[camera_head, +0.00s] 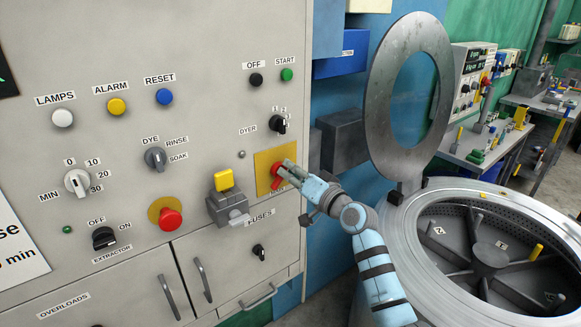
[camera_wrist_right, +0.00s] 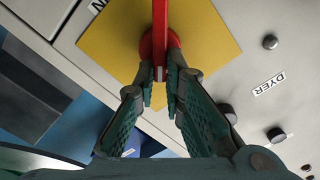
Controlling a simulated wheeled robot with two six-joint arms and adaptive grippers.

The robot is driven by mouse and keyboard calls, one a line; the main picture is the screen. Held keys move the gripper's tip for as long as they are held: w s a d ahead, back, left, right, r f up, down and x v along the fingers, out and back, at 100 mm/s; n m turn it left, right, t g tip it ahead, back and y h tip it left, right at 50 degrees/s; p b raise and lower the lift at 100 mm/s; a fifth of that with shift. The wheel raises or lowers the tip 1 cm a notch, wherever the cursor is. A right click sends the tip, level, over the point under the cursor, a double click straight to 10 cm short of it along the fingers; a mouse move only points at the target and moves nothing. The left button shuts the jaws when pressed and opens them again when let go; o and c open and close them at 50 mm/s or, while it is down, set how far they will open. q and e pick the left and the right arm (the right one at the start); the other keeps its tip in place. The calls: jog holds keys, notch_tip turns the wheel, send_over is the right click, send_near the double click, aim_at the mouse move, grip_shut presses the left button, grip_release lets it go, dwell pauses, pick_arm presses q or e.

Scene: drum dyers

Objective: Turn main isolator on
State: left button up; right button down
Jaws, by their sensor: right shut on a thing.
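The main isolator is a red rotary handle (camera_head: 277,182) on a yellow square plate (camera_head: 263,163), at the right side of the grey control panel. My right gripper (camera_head: 287,171) reaches it from the right and is shut on the red handle. In the right wrist view the two fingers (camera_wrist_right: 166,88) close on the red handle (camera_wrist_right: 160,45), with the yellow plate (camera_wrist_right: 210,35) behind it. The fingers hide part of the handle and its labels, so I cannot read its position. My left gripper is not in view.
The panel (camera_head: 205,60) carries lamps, knobs and a red mushroom button (camera_head: 169,219). A yellow-topped grey block (camera_head: 227,205) sticks out left of the isolator, and the dyer knob (camera_head: 279,124) is above. A large drum (camera_head: 520,212) with a raised ring lid (camera_head: 378,95) stands right.

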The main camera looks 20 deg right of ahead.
jog(key=m, duration=0.3)
jog(key=m+p, duration=0.1)
jog(key=m, duration=0.2)
jog(key=f+m, duration=0.1)
jog(key=m, duration=0.2)
jog(key=shift+w+d, duration=0.1)
jog(key=shift+d, duration=0.15)
jog(key=shift+m, duration=0.3)
jog(key=c, duration=1.7)
grip_release()
jog(key=shift+f, duration=0.1)
jog(key=shift+d, duration=0.1)
jog(key=v, duration=1.2)
